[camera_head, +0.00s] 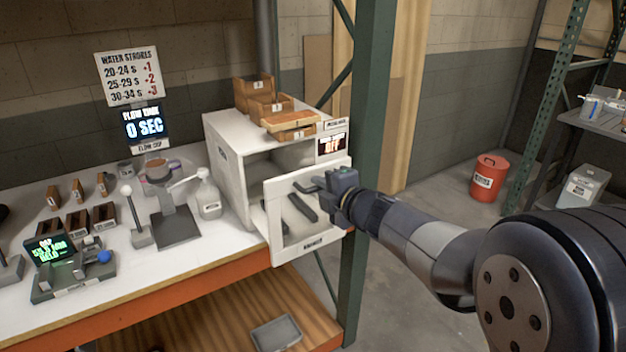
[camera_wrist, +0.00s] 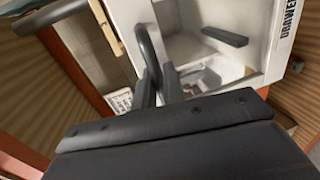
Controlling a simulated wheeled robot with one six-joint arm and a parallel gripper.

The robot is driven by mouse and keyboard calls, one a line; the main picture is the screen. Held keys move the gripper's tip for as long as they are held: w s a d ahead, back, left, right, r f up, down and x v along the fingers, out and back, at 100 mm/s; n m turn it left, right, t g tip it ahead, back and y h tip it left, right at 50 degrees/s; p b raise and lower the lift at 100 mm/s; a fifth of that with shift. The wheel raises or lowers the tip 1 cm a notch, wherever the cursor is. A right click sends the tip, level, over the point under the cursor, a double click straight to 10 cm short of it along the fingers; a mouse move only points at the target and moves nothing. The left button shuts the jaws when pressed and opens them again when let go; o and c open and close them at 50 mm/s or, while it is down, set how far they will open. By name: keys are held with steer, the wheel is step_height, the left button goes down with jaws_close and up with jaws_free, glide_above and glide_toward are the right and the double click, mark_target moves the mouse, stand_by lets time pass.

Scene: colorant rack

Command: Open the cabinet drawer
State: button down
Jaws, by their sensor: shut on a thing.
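The white cabinet (camera_head: 228,165) stands at the right end of the bench. Its drawer (camera_head: 283,246) has a pale front panel that stands out from the cabinet body and past the bench edge. A dark opening shows in the cabinet behind it. The drawer front also shows in the wrist view (camera_wrist: 283,42), with lettering at its edge. My gripper (camera_head: 318,187) is at the front panel, shut on the dark curved handle (camera_wrist: 147,45), which passes between the fingers in the wrist view (camera_wrist: 158,88). A dark bar (camera_head: 302,207) also shows at the panel; its exact place is unclear.
Wooden trays (camera_head: 262,103) sit on the cabinet top. A white jug (camera_head: 208,197), a stand (camera_head: 178,228) and a small device (camera_head: 72,270) are on the bench. A green post (camera_head: 368,120) rises close behind my gripper. A red can (camera_head: 489,178) stands on the floor at right.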

steer(key=f+v, duration=0.1)
steer(key=v, duration=0.5)
steer(key=shift+f, duration=0.15)
steer(key=c, duration=1.6)
jaws_free()
steer(key=shift+c, duration=0.2)
steer(key=shift+s+d, duration=0.1)
steer(key=p+v, duration=0.1)
steer(key=v, duration=0.9)
steer(key=shift+s+d, duration=0.15)
steer(key=shift+s, duration=0.1)
